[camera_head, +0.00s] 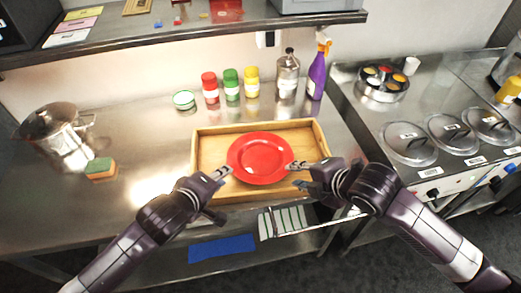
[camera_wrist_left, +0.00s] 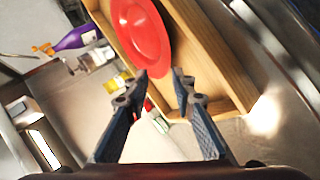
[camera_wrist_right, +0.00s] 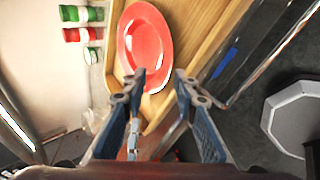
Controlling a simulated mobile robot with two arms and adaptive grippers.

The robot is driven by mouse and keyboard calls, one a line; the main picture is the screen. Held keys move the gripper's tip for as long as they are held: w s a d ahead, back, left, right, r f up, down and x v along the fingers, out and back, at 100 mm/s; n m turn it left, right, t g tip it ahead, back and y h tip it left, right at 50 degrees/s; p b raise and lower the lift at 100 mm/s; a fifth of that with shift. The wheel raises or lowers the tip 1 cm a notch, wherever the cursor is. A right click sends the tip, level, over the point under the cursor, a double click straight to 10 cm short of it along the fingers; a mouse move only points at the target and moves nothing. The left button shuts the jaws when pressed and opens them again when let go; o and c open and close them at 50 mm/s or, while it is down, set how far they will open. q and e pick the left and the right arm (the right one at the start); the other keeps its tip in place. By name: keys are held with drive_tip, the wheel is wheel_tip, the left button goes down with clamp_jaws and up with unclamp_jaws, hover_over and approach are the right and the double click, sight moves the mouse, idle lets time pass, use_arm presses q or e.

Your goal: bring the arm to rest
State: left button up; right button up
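A round red plate (camera_head: 261,158) lies in a wooden tray (camera_head: 205,140) on the steel counter. My left gripper (camera_head: 223,173) is at the plate's left edge in the head view. In the left wrist view its fingers (camera_wrist_left: 160,75) are apart, with the plate's rim (camera_wrist_left: 146,35) just beyond the tips. My right gripper (camera_head: 298,166) is at the plate's right edge. In the right wrist view its fingers (camera_wrist_right: 160,76) are also apart, with the plate (camera_wrist_right: 146,42) beyond them. Both grippers look empty; whether a fingertip touches the rim is unclear.
Red (camera_head: 210,88), green (camera_head: 231,85) and yellow (camera_head: 252,82) jars, a steel bottle (camera_head: 288,75) and a purple spray bottle (camera_head: 317,75) stand behind the tray. A pot (camera_head: 58,138) and sponge (camera_head: 100,168) are left. Lidded containers (camera_head: 408,143) are right. A shelf (camera_head: 180,32) overhangs.

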drive_tip(key=shift+s+d+r, duration=0.1)
drive_tip(key=shift+s+r, duration=0.15)
drive_tip(key=shift+r, duration=0.05)
idle(0.4)
